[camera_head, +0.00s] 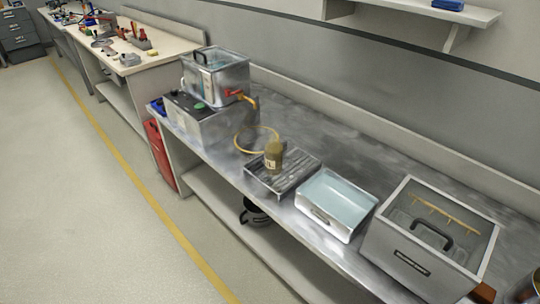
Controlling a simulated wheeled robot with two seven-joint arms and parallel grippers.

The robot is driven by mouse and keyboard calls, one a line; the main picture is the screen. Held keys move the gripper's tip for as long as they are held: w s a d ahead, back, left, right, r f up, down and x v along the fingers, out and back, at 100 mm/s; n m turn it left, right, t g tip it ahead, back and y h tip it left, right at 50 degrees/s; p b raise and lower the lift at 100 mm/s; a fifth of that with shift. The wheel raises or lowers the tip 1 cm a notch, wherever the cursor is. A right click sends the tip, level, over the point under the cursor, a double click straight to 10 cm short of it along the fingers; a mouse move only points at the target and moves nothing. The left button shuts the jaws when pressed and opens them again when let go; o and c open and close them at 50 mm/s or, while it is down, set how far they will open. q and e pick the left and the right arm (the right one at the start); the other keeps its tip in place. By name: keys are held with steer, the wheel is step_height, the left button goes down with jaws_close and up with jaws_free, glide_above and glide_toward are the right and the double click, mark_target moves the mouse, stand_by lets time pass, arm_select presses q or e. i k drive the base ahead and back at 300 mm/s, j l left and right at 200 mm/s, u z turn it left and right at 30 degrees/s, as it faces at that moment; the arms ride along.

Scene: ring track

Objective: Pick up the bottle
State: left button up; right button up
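A small brown bottle (273,157) with a pale label stands upright on a dark grooved tray (255,176) on the metal bench. Neither of my grippers shows in the head view.
On the metal bench (340,140), a clear-walled tank (232,76) on a metal box (200,125) stands left of the bottle. A yellow hose (240,150) loops beside the bottle.

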mark_target(274, 148)
steer(key=i+j+z, duration=0.2)
steer(key=j, duration=0.4)
steer(key=j+z, duration=0.15)
steer(key=j, duration=0.5)
